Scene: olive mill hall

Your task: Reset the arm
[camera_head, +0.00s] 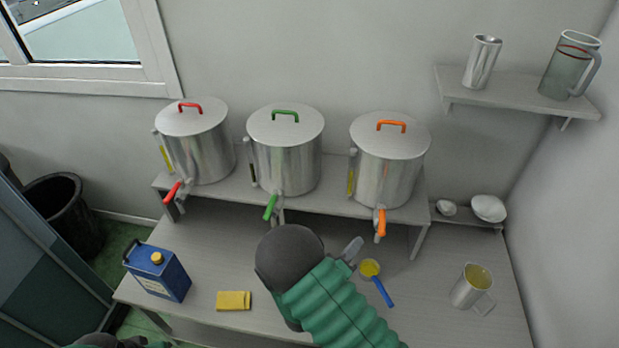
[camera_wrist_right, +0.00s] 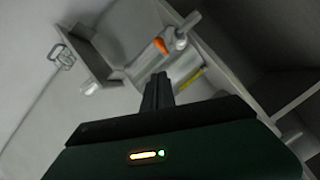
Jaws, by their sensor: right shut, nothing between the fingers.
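My right arm, in a green ribbed sleeve, reaches over the table from the bottom of the head view. My right gripper (camera_head: 352,247) is shut and empty, just left of a small ladle (camera_head: 370,268) with a blue handle and yellow contents. In the right wrist view its closed fingers (camera_wrist_right: 158,88) point toward the steel tank with the orange tap (camera_wrist_right: 161,45). Only a dark and green bit of my left arm shows at the bottom left edge; its gripper is out of view.
Three steel tanks with red (camera_head: 195,150), green (camera_head: 286,155) and orange (camera_head: 390,165) handles stand on a raised shelf. A wall shelf (camera_head: 510,92) holds two vessels.

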